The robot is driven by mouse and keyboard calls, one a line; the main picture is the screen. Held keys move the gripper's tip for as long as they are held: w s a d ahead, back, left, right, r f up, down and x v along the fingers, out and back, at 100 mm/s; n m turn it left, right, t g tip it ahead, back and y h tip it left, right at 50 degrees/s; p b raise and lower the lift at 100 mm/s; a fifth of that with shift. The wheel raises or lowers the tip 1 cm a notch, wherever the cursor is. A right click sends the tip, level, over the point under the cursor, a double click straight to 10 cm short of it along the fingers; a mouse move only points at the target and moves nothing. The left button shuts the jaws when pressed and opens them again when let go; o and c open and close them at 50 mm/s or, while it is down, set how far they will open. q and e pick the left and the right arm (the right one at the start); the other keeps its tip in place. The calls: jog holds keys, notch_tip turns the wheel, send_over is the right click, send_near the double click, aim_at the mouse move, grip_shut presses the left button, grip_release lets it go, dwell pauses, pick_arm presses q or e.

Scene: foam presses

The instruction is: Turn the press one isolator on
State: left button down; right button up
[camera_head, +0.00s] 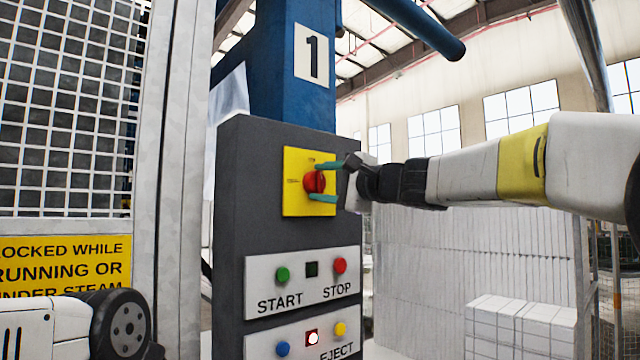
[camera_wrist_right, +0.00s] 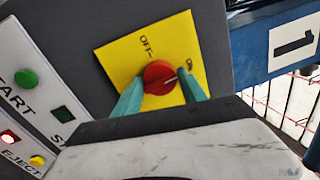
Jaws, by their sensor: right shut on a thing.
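The press one isolator is a red rotary knob (camera_head: 314,182) on a yellow plate (camera_head: 293,200), fixed to a dark grey control box under a white sign with "1". My right gripper (camera_head: 325,182) has its teal fingers on either side of the knob, one above and one below, and is shut on it. In the right wrist view the red knob (camera_wrist_right: 158,77) sits between the fingertips. Its pale pointer line is directed to the right, roughly toward the "ON" label (camera_wrist_right: 190,63) and away from "OFF" (camera_wrist_right: 147,45). My left gripper is out of view.
Below the isolator are a START/STOP panel (camera_head: 303,295) with green and red buttons, and an EJECT panel with a lit red button (camera_head: 312,338). A mesh guard (camera_head: 65,110) stands at the left. White foam blocks (camera_head: 520,325) are stacked at the lower right.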

jog(key=shift+w+f+m, duration=0.1)
jog(key=shift+f+m, duration=0.2)
jog(key=shift+m, duration=0.4)
jog(key=o, duration=1.3)
jog(key=shift+r, duration=0.1)
jog(key=shift+r, duration=0.1)
jog(key=shift+s+d, duration=0.15)
jog(key=shift+s, duration=0.1)
jog(key=v, duration=0.7)
jog(key=shift+s+d+f, duration=0.1)
jog(key=shift+s+f, duration=0.05)
jog(key=shift+f, duration=0.05)
